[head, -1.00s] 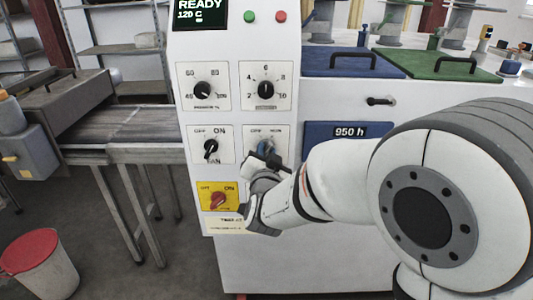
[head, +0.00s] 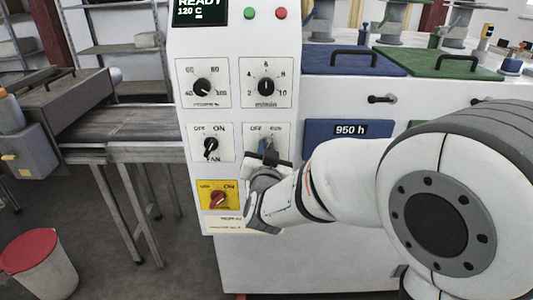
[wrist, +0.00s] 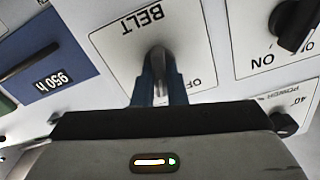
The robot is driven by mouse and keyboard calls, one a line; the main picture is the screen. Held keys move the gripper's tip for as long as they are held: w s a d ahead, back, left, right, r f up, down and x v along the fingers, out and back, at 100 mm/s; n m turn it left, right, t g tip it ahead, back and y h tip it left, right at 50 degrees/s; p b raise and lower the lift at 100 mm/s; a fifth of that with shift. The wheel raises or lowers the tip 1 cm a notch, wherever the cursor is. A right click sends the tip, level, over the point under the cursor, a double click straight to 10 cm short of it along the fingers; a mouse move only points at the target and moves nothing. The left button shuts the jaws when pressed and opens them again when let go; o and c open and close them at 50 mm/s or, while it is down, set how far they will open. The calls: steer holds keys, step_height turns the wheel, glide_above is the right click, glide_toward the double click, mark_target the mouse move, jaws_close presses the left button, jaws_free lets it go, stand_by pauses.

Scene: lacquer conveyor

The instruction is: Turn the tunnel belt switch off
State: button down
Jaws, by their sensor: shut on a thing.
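The belt switch is a small grey knob (wrist: 158,62) on a white plate marked BELT, which shows upside down in the wrist view. In the head view its plate (head: 282,132) carries OFF at left and RUN at right. My gripper (wrist: 160,88) is shut on the knob, with one bluish finger on each side. In the head view my gripper (head: 266,146) covers the knob and the lower plate. The knob's exact pointing direction is hidden by the fingers.
The fan switch (head: 211,146) is close to the left, and a red power switch (head: 218,201) on a yellow plate is below it. Two black dials (head: 203,86) sit above.

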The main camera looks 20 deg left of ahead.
steer(key=n, duration=0.9)
stand_by(0.5)
steer(key=shift+a, duration=0.1)
steer(key=c, duration=1.5)
jaws_free()
steer(key=shift+o, duration=0.2)
steer(key=shift+s, duration=0.1)
steer(key=v, duration=0.7)
steer(key=shift+s+b, duration=0.35)
